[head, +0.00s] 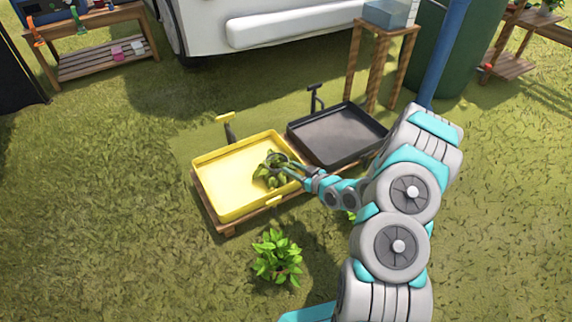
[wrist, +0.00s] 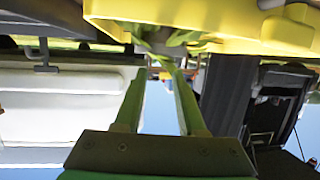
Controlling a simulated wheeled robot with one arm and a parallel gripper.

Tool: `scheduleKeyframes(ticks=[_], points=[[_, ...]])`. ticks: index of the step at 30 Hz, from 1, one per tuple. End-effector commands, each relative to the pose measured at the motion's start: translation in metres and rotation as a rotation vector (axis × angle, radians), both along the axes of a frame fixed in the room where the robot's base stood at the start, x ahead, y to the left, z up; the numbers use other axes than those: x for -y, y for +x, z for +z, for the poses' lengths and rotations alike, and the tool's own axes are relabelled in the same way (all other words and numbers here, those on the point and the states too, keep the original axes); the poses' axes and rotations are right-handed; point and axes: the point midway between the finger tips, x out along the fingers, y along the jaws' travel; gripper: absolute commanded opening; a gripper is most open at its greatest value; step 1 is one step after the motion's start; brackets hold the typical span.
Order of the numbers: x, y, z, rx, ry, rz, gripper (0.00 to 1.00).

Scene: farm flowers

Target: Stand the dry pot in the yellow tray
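The yellow tray (head: 215,186) lies on a low wooden pallet. A plant with drooping, dull green leaves (head: 268,176) is over the tray's right part; its pot is hidden, and I cannot tell whether it rests on the tray floor. My gripper (head: 284,163) reaches in over the tray's right rim to this plant. In the wrist view my gripper's fingers (wrist: 158,72) are apart, with green leaves (wrist: 165,38) at their tips beside the yellow tray (wrist: 225,22). Whether the fingers press on a pot is hidden.
A black tray (head: 335,135) lies right of the yellow one. A bright green leafy plant (head: 277,258) stands on the grass in front. A wooden stand (head: 383,45) with a clear container is behind. Grass on the left is clear.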

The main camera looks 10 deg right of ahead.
Motion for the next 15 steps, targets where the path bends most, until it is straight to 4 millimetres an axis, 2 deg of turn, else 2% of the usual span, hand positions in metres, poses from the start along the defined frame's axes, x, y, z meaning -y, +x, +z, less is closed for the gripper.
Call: scheduleKeyframes(ticks=[6, 15], points=[[0.008, -0.017, 0.005, -0.003, 0.0, 0.001, 0.39], [0.01, -0.017, 0.016, -0.083, -0.089, 0.014, 0.39]])
